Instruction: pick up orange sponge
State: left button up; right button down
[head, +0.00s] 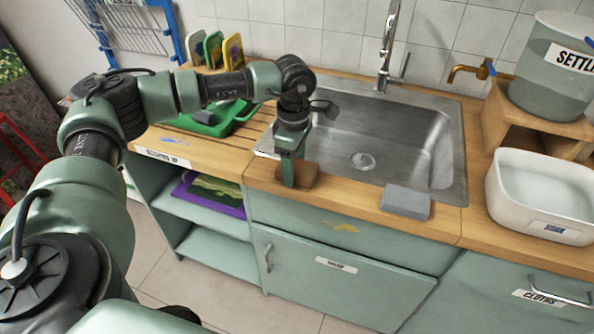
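The orange sponge (308,175) is a small brownish-orange block on the wooden counter, at the front left corner of the sink. My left gripper (289,174) reaches down from above, and its near finger covers part of the sponge's front. The far finger is hidden, so I cannot tell whether the gripper is closed on the sponge or only around it. The sponge appears to rest on the counter. My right gripper is not in view.
A steel sink (425,150) with a tall faucet (388,45) lies behind the sponge. A grey block (405,202) sits right of it on the counter edge. A green tray (213,122) stands at left, a white tub (540,190) at right.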

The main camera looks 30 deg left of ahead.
pick_arm(q)
jog(key=c, duration=0.4)
jog(key=shift+c, duration=0.2)
jog(key=shift+r, duration=0.15)
notch_tip(320, 180, up, 20)
jog(key=b, duration=0.1)
